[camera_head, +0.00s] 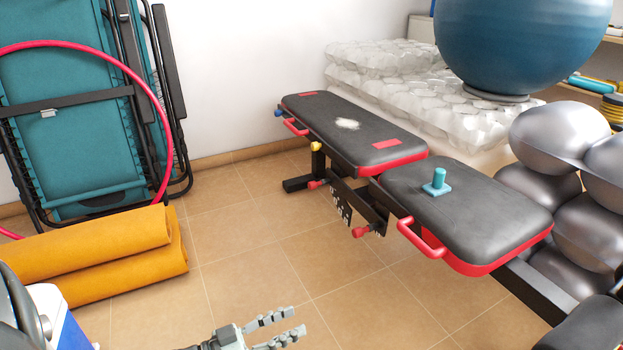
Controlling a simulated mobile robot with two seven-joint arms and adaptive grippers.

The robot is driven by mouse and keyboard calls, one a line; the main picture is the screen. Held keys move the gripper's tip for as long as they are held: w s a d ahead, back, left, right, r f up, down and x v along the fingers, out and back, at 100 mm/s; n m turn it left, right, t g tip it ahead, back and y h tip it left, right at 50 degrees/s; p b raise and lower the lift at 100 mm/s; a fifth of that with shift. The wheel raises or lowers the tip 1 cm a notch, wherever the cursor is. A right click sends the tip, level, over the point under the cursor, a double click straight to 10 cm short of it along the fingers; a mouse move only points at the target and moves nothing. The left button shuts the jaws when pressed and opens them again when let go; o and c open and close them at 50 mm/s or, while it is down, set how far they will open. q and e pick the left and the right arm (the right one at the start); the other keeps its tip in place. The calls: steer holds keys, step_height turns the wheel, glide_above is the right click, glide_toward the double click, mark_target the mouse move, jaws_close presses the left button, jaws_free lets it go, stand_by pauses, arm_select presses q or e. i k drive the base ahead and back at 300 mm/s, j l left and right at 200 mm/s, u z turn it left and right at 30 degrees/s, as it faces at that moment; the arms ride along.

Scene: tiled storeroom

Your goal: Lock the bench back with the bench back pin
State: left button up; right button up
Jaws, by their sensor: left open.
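The bench (485,205) has black pads with red trim on a dark frame. Its long back pad (345,128) lies about flat behind the seat pad. A teal peg with a square base (436,183) stands upright on the seat pad. A yellow knob (316,146) and a red knob (361,232) show on the frame's near side. I cannot tell which of these is the bench back pin. My left gripper (297,322) is open and empty at the bottom middle, low in the picture and apart from the bench. My right gripper is not in view.
Rolled yellow mats (100,250), a red hoop (163,110) and folded teal loungers (60,150) stand at left. Silver balls (560,135) crowd the right side. A blue ball (522,40) rests behind on bubble-wrapped stacks (390,75). Tiled floor (240,235) between mats and bench is clear.

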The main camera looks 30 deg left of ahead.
mark_target(313, 185)
steer(key=i+j, duration=1.35)
